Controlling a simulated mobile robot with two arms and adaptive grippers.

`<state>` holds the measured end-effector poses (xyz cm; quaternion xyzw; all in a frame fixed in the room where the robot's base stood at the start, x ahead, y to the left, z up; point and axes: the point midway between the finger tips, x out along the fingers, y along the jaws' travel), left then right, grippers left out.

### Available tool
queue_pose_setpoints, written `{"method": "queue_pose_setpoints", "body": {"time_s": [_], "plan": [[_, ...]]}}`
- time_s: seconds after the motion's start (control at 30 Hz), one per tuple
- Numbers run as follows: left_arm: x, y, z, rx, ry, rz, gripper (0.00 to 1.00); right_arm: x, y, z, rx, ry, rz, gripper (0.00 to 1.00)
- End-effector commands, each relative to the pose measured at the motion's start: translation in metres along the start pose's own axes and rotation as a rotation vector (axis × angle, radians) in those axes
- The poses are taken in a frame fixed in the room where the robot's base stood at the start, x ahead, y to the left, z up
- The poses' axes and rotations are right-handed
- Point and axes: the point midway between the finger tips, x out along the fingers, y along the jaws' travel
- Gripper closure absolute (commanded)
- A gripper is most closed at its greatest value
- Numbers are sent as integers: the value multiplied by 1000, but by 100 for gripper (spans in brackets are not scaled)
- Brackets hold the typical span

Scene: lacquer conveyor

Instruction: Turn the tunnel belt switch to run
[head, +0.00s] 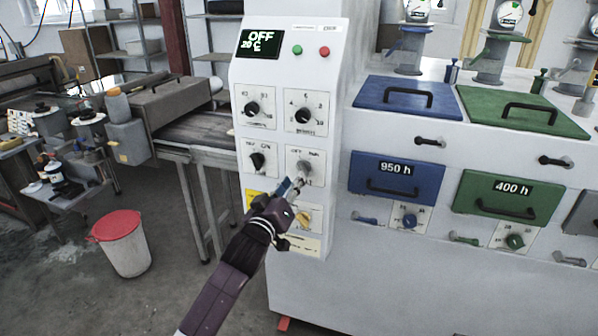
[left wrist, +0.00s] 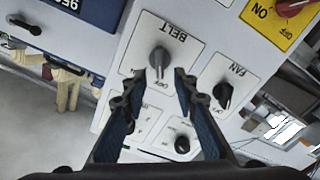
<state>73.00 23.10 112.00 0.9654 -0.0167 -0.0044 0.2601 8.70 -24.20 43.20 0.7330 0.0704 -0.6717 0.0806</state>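The belt switch (head: 304,168) is a grey knob on a white plate, on the lower right part of the upright white control panel (head: 283,100). In the left wrist view the knob (left wrist: 160,60) sits beside the upside-down label BELT; which position it is set to is hard to tell. My left gripper (head: 293,184) is just below and in front of the switch. In the left wrist view its two dark fingers with blue pads (left wrist: 157,82) are spread, with the knob just beyond and between the tips; contact cannot be made out. My right gripper is not in view.
The panel display (head: 258,42) reads OFF, 20 C. A black fan knob (left wrist: 223,95) sits beside the belt switch. A red knob (left wrist: 292,6) on a yellow plate is nearby. Blue (head: 396,177) and green (head: 508,200) drawers stand right; a red-lidded bin (head: 122,245) stands left.

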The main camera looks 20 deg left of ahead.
Motion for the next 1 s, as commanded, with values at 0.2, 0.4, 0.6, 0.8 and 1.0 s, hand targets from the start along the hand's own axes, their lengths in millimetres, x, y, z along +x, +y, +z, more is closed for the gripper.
{"method": "queue_pose_setpoints", "body": {"time_s": [0.2,0.4,0.6,0.8,1.0], "plan": [[31,1,-2,2,0,-1,73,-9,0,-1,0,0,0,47],[49,1,0,2,-1,0,73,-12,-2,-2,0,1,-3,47],[56,0,0,2,-1,0,73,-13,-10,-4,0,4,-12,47],[57,0,1,2,-1,0,73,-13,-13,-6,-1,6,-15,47],[56,0,1,2,-1,0,90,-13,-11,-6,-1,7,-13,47]]}}
